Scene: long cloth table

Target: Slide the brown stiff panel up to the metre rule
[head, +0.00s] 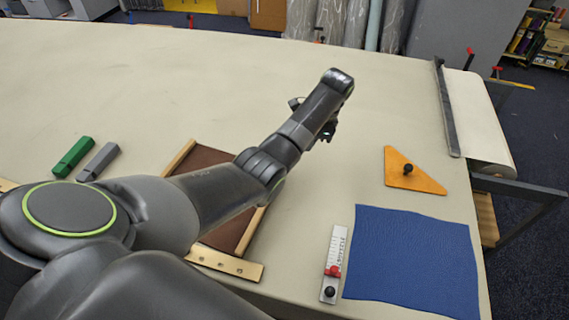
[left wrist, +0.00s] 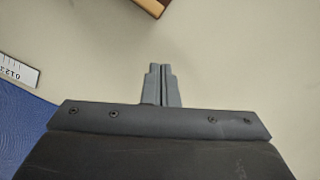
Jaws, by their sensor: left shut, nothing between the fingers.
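The brown stiff panel (head: 213,160) lies flat on the table with pale wooden strips along its sides. My left arm crosses over it and hides its middle. A corner of it shows at the top of the left wrist view (left wrist: 150,5). A pale wooden bar with dark dots, seemingly the metre rule (head: 228,263), lies along the panel's near end. Much of the bar is hidden by my arm, and I cannot tell whether they touch. My left gripper (head: 328,132) is shut and empty, right of the panel and apart from it; its fingers show in the left wrist view (left wrist: 161,85).
A white scale with a red slider (head: 336,255) and a blue cloth (head: 412,262) lie at the near right. An orange triangle with a black knob (head: 415,177) lies behind them. Green (head: 73,157) and grey (head: 98,162) blocks lie left. The table's far middle is clear.

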